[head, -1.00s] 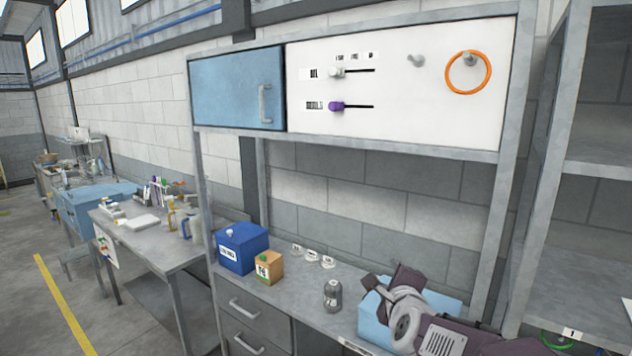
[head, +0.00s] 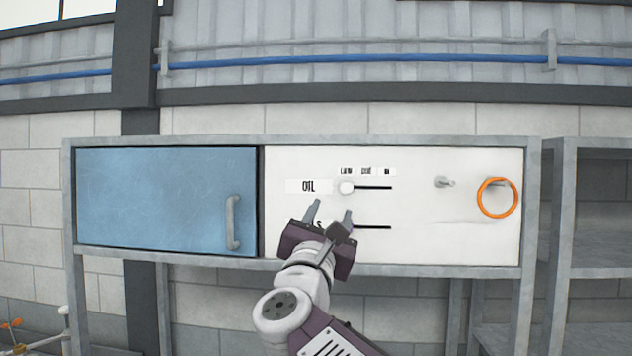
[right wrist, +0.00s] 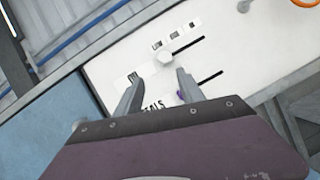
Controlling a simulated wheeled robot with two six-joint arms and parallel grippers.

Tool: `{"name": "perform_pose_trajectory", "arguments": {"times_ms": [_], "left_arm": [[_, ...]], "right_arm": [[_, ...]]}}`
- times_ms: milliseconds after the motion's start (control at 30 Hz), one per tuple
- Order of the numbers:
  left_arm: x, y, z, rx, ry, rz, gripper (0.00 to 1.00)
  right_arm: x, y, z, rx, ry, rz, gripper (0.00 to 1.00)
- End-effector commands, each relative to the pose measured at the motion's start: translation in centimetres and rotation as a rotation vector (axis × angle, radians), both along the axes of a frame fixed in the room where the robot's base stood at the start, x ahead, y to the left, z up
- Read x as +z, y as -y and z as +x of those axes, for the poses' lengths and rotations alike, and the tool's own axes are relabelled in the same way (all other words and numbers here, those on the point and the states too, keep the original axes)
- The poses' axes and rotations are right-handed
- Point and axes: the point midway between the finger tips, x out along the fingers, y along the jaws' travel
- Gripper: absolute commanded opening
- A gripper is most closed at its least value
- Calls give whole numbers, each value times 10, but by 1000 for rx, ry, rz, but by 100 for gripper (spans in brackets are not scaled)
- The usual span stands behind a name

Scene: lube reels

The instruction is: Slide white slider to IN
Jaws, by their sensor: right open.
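The white slider (head: 346,188) is a round knob at the left end of the upper slot, beside the OIL label (head: 308,186). It also shows in the right wrist view (right wrist: 164,59), a little beyond the fingertips. My right gripper (head: 331,211) is open and empty, just below and left of the white slider in the head view, apart from it. The purple slider (right wrist: 181,95) sits on the lower slot and is mostly hidden behind my right gripper in the head view. Small labels (head: 366,171) stand above the upper slot; the rightmost appears to read IN. My left gripper is out of view.
The white panel (head: 450,225) also carries a peg (head: 444,182) and an orange ring (head: 482,208) hung at the right. A blue door (head: 160,200) with a grey handle (head: 233,222) is at the left. The panel between slots and peg is free.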

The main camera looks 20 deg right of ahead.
Motion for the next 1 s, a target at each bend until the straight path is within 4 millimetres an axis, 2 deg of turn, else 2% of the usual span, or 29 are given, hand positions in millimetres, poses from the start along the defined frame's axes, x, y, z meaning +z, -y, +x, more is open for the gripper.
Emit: {"name": "perform_pose_trajectory", "arguments": {"times_ms": [33,267,367,500,700,1000], "left_arm": [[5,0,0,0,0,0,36],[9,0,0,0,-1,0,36],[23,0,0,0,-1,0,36],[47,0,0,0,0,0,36],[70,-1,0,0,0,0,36],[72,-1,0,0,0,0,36]], "right_arm": [[6,-2,-1,5,2,0,46],[9,-3,2,10,1,-2,46],[18,5,11,7,0,-4,46],[32,23,34,7,-3,-4,46],[41,43,59,8,-2,-4,46],[39,48,67,12,0,-3,46]]}}
